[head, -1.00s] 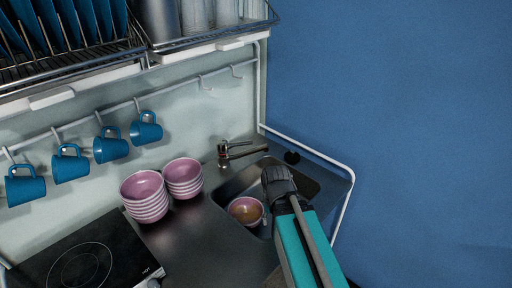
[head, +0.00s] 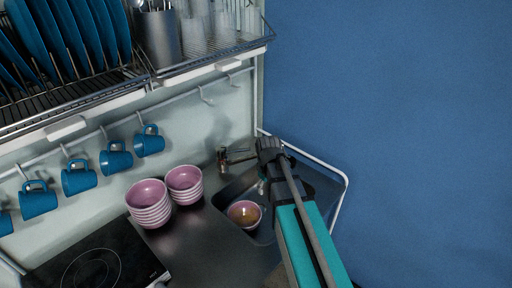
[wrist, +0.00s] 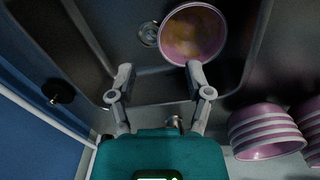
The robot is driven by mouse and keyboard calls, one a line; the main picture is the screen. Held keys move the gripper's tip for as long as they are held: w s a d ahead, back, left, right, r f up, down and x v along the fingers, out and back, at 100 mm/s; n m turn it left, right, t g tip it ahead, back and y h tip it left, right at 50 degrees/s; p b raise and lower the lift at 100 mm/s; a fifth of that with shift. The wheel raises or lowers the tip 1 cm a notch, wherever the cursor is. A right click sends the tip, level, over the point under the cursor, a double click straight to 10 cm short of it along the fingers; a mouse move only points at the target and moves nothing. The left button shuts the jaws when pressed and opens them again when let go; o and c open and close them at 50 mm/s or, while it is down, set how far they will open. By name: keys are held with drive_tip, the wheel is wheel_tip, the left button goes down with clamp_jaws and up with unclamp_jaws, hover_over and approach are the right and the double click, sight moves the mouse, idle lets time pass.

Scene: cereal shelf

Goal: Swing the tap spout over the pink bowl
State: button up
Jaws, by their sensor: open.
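The pink bowl (head: 244,214) sits in the sink with brownish residue inside. It also shows at the top of the wrist view (wrist: 192,36). The tap (head: 223,160) stands behind the sink near the wall, with its spout (head: 240,157) pointing right toward my arm; the spout's end is hidden behind my wrist. My gripper (wrist: 159,70) is open, with its fingers apart over the sink and nothing clearly held between them. A small metal part, perhaps of the tap, shows low between the fingers in the wrist view. In the head view my arm mostly hides the fingers.
Two stacks of pink bowls (head: 149,203) (head: 184,184) stand left of the sink (head: 223,198). A black hob (head: 95,262) is at the front left. Blue mugs (head: 116,158) hang on a rail under the dish rack (head: 75,92). A white rail (head: 342,205) bounds the counter's right side.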

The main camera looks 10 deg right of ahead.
sight(246, 158)
drive_tip(key=w+r+n+p, duration=0.9)
drive_tip(key=w+r+p, duration=0.2)
drive_tip(key=w, duration=0.6)
wheel_tip(246, 158, up, 2)
drive_tip(key=shift+w+r+p, duration=0.15)
drive_tip(key=shift+w+p, duration=0.15)
drive_tip(key=shift+w, duration=0.05)
drive_tip(key=f+b, duration=1.3)
drive_tip(key=shift+w+d+f+b, duration=0.2)
drive_tip(key=shift+w+f+b, duration=0.15)
drive_tip(key=shift+f+b, duration=0.05)
drive_tip(key=shift+c, duration=0.2)
clamp_jaws()
drive_tip(key=shift+a, duration=0.1)
